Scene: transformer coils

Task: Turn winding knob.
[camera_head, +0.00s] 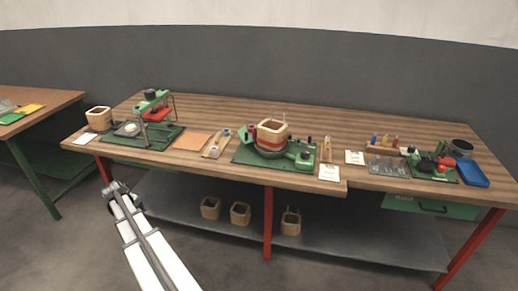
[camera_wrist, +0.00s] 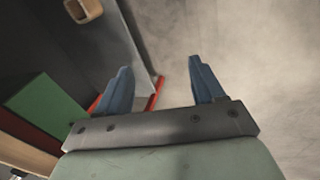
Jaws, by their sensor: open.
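A winding machine on a green base (camera_head: 245,153) stands at the middle of the workbench in the head view. My arm reaches up from the bottom left, in front of the bench and well apart from the machine. In the wrist view my gripper (camera_wrist: 158,85) has its two blue fingers spread, with nothing between them.
The workbench (camera_head: 340,120) also bears a green press station (camera_head: 150,110) at left and a blue tray (camera_head: 472,173) at right. Several wooden formers stand on the lower shelf (camera_head: 345,232). Red legs (camera_head: 268,222) hold up the bench. The floor in front is clear.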

